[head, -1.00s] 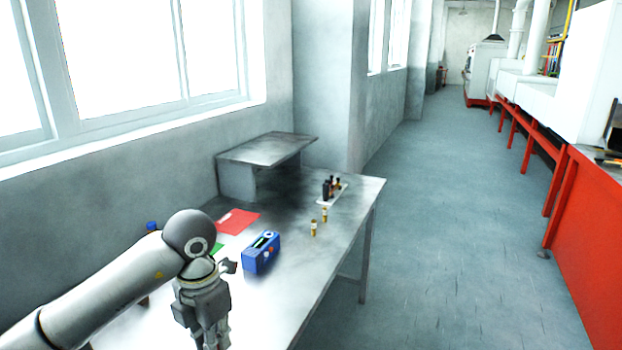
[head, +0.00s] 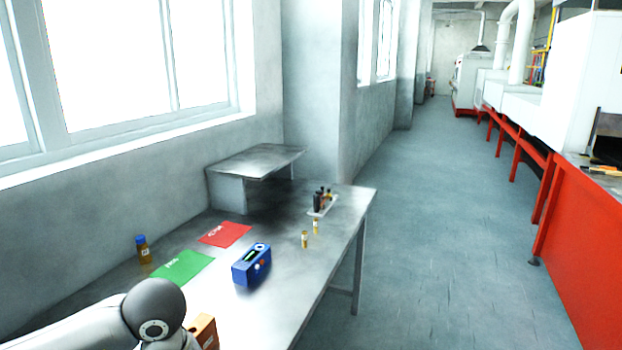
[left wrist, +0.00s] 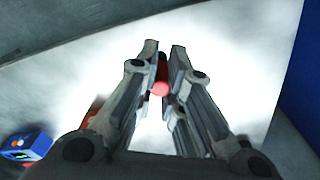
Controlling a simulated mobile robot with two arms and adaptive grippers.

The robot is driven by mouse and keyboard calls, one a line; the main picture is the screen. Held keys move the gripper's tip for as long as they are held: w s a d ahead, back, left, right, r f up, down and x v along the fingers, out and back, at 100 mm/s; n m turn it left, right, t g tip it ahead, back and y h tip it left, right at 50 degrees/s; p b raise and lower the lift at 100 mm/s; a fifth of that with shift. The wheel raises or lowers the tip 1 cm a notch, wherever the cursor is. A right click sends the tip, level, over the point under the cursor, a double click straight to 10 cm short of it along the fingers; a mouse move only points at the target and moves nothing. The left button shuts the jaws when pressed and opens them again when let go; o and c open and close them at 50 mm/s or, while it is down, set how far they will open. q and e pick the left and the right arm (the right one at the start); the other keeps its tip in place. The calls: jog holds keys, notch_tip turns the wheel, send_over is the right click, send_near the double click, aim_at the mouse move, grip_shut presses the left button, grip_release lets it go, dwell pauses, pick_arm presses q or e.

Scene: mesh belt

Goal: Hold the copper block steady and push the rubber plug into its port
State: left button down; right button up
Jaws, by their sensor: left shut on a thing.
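The copper block (head: 206,331) is orange-brown and stands on the table at the bottom of the head view, partly cut off and partly behind my left arm. An orange-brown patch, likely the block, shows behind a finger in the left wrist view (left wrist: 94,110). My left gripper (left wrist: 163,62) is shut on a small red, dark-sided piece, apparently the rubber plug (left wrist: 160,87). The plug lies between the fingers and appears apart from the block. The gripper itself is outside the head view. The port is not visible. My right gripper is in neither view.
On the metal table (head: 290,300) are a blue device (head: 252,265), a green mat (head: 182,268), a red mat (head: 225,234), an amber bottle (head: 143,249), two small vials (head: 305,240) and a rack of dark bottles (head: 322,202). A raised shelf (head: 255,160) stands behind.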

pick_arm(q)
jog(key=s+m, duration=0.1)
jog(key=m, duration=0.1)
jog(key=s+m, duration=0.1)
jog(key=m, duration=0.2)
jog(key=s+f+m, duration=0.1)
jog(key=s+m, duration=0.1)
jog(key=m, duration=0.1)
jog(key=shift+a, duration=0.1)
